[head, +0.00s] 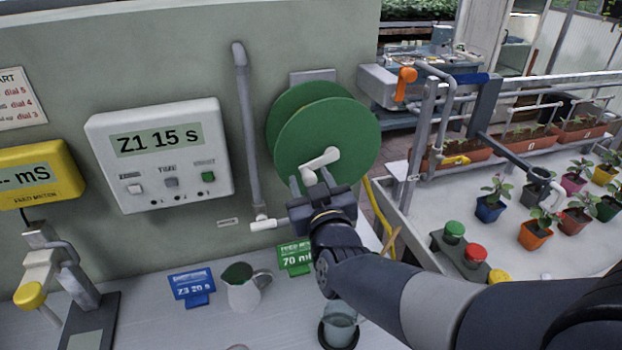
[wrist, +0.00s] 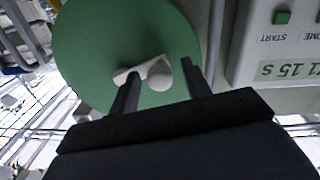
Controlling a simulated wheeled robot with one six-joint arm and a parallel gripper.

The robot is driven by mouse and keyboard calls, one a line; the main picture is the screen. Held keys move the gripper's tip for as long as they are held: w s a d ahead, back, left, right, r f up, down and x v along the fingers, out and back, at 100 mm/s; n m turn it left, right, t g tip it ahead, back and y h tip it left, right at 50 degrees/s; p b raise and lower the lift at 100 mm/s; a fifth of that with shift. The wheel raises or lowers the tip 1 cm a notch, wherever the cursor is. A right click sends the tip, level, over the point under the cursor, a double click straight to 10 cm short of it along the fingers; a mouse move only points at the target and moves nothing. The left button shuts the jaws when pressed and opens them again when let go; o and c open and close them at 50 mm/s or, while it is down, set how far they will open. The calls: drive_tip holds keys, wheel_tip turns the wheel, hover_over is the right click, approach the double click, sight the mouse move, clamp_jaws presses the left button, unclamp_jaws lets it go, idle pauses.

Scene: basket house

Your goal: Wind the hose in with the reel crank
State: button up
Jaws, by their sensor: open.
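The green hose reel (head: 345,138) is mounted on the grey-green wall panel, with a white crank (head: 321,163) at its middle. A yellow hose (head: 378,205) hangs down at the reel's lower right. My gripper (head: 307,184) is open just in front of the reel, by the crank. In the wrist view the reel (wrist: 110,40) fills the upper middle. The crank's arm and rounded knob (wrist: 160,76) show between the two spread fingers of my gripper (wrist: 158,88). I cannot tell whether a finger touches the crank.
A grey pipe with a white lever (head: 264,225) stands left of the reel. A control box (head: 163,182) reads "Z1 15 s". A jug (head: 243,293) and a glass (head: 340,328) stand on the bench below. Potted plants and buttons (head: 475,254) are at right.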

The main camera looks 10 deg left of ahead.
idle(0.3)
clamp_jaws()
idle(0.3)
